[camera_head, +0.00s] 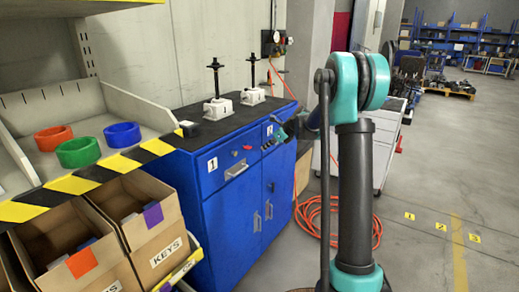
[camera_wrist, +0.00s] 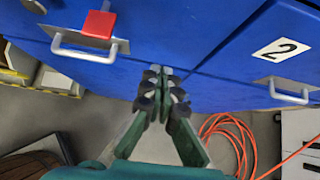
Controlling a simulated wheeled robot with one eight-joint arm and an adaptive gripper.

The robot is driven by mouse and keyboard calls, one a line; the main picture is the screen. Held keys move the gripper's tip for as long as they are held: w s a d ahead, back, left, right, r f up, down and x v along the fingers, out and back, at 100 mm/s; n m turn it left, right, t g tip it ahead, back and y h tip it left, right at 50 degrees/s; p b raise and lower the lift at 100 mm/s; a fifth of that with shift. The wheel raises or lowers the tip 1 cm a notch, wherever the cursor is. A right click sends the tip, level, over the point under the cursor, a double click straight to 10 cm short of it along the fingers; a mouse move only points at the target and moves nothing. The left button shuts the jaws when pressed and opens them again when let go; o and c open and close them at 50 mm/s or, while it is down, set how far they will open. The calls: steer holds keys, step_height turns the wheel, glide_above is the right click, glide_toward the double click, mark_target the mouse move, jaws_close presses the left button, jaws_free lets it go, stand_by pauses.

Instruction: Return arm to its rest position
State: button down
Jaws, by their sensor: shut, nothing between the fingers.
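My gripper (camera_wrist: 161,76) is shut and empty in the wrist view, its dark fingertips together in front of the blue cabinet's face. In the head view my teal and black arm rises at the right of the cabinet and partly hides the gripper area. Two white screw jacks with upright black spindles stand on the dark cabinet top, one at the left (camera_head: 217,108) and one farther back at the right (camera_head: 252,96). My gripper is apart from both jacks, in front of and below the top.
The blue cabinet (camera_head: 229,207) has drawers and doors with protruding handles; a red tag (camera_wrist: 98,24) shows by one handle. An orange hose (camera_head: 312,219) lies coiled on the floor. Boxes labelled KEYS (camera_head: 166,252) stand at left. Open floor lies at right.

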steer(key=v, duration=0.8)
steer(key=s+d+f+n+h, duration=0.2)
steer(key=s+f+n, duration=0.3)
steer(key=s, duration=0.9)
steer(key=s+d+f+n+h, duration=0.2)
steer(key=s+d+f+n, duration=0.2)
steer(key=s+n, duration=0.7)
steer(key=s+d+f+n+g+h, duration=0.1)
steer(key=s+d+f+n+h, duration=0.2)
steer(key=s, duration=1.4)
step_height(320, 180, down, 4)
steer(key=n, duration=0.6)
steer(key=shift+s+f, duration=0.15)
steer(key=shift+f, duration=0.05)
